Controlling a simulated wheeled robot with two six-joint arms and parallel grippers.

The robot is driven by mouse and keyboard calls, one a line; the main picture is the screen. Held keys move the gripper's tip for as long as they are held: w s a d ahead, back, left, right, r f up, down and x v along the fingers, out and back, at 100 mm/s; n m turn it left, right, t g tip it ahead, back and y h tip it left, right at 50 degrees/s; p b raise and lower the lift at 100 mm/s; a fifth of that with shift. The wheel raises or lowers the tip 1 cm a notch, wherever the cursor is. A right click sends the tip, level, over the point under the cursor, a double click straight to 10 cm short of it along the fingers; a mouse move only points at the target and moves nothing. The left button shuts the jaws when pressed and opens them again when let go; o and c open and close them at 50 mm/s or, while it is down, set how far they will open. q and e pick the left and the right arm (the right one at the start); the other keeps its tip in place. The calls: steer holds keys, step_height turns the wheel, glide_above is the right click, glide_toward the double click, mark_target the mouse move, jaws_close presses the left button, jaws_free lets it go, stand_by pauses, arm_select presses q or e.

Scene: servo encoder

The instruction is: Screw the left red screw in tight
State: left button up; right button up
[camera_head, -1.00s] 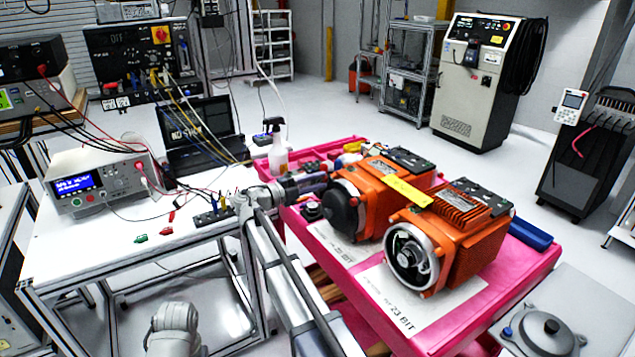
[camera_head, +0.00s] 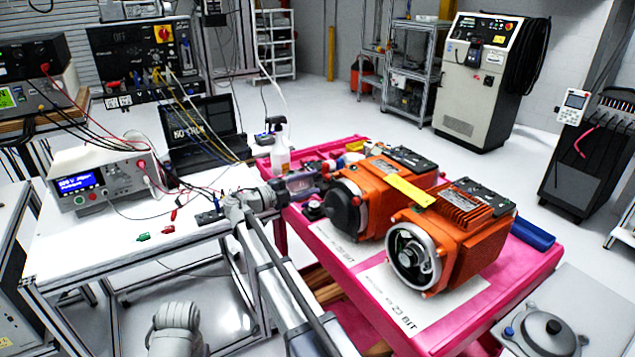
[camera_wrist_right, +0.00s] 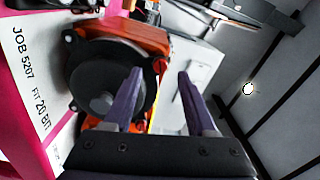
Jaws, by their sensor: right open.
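The orange motor with a round black cover (camera_head: 346,211) stands on the pink cart; the cover (camera_wrist_right: 97,78) also shows in the right wrist view. In that view a small red screw (camera_wrist_right: 160,66) sits at the cover's rim, upper right. I cannot pick out the screws in the head view. My right gripper (camera_wrist_right: 159,73) is open, its two purple fingers apart with the red screw between their tips in the picture. Nothing is held, and the gap to the screw is hard to judge. In the head view the right gripper (camera_head: 305,183) points at the motor's left side. My left gripper is out of view.
A second orange motor (camera_head: 448,240) with an open round end stands to the right. A spray bottle (camera_head: 279,148) stands behind the right gripper. The white bench (camera_head: 75,245) with a meter and cables is to the left.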

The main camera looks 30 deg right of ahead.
steer(key=a, duration=0.4)
steer(key=shift+s+a, duration=0.2)
steer(key=shift+a, duration=0.15)
